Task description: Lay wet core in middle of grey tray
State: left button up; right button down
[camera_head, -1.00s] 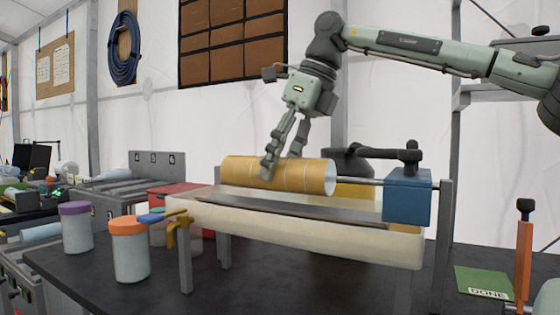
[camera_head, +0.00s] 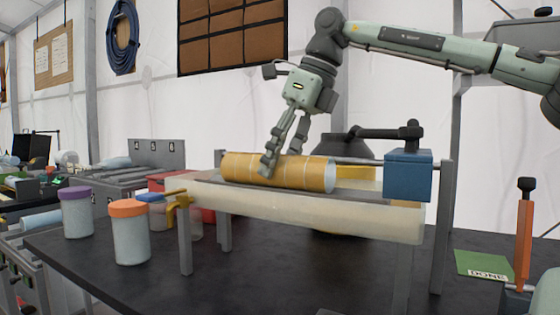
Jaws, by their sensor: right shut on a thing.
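A golden-brown cylinder with thin bands (camera_head: 305,173), which looks like the core, lies lengthwise just above the long bench rig. My right gripper (camera_head: 283,165) comes down from above and is shut on it left of its middle. The fingers hide part of its surface. I cannot tell whether the cylinder rests on the rig beneath. My left gripper is not in view.
A pale translucent trough (camera_head: 310,217) runs along the rig's front, with a blue block (camera_head: 408,176) at its right end. An orange-lidded jar (camera_head: 130,235) and a purple-lidded jar (camera_head: 76,214) stand at the left. A green DONE card (camera_head: 482,264) lies at right.

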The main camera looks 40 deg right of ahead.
jog(key=shift+f, duration=0.25)
dwell(0.7)
jog(key=c, duration=0.6)
grip_release()
jog(key=v, duration=1.2)
